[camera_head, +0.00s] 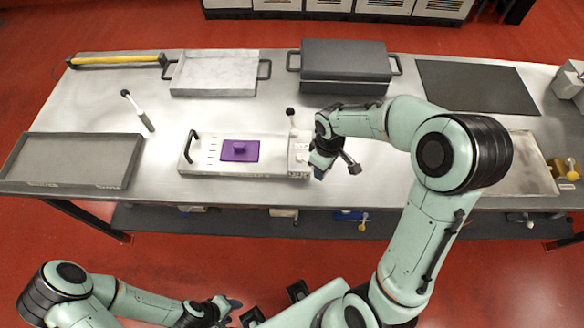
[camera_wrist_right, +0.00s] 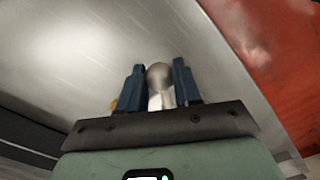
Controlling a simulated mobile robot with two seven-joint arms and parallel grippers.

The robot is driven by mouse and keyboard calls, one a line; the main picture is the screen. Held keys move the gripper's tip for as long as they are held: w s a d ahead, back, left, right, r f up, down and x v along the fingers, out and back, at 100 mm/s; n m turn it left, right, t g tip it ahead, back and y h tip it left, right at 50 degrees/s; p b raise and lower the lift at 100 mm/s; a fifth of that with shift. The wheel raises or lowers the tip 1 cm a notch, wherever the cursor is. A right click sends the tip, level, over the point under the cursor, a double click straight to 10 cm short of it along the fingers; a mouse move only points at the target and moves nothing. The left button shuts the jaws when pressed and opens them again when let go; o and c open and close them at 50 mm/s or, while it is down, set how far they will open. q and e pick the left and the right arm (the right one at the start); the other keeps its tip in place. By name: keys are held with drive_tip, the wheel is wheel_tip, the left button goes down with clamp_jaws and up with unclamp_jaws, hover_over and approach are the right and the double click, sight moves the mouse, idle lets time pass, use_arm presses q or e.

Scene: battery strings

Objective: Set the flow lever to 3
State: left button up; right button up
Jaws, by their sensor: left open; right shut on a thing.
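A light plate-like device (camera_head: 270,165) lies at the middle of the table, with a purple block (camera_head: 239,151) on it, a black handle at its left end and a small marked panel (camera_head: 300,150) at its right end. My right gripper (camera_head: 318,170) is at the device's right end. In the right wrist view its blue fingers (camera_wrist_right: 159,75) are shut on a pale, round-topped piece (camera_wrist_right: 160,88), seemingly the flow lever. Its setting cannot be read. My left gripper (camera_head: 232,305) is open and empty, in front of the table and away from the device.
A black-knobbed stick (camera_head: 291,121) stands behind the device. A white tool with a black knob (camera_head: 140,112) lies left of it. A grey tray (camera_head: 75,165), a metal tray (camera_head: 215,75), a dark box (camera_head: 345,70) and a dark mat (camera_head: 478,88) surround it.

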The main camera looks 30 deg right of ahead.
drive_tip(key=shift+d, duration=0.1)
drive_tip(key=o, duration=1)
use_arm(q)
drive_tip(key=shift+r, duration=0.1)
use_arm(e)
drive_tip(key=shift+w+r+p, duration=0.1)
drive_tip(key=shift+r+p, duration=1.75)
drive_tip(key=shift+r, duration=1.75)
use_arm(q)
drive_tip(key=w+r, duration=0.4)
drive_tip(key=shift+r+t, duration=0.3)
drive_tip(key=shift+r, duration=0.05)
use_arm(e)
drive_tip(key=shift+f, duration=0.1)
use_arm(q)
drive_tip(key=shift+s, duration=0.1)
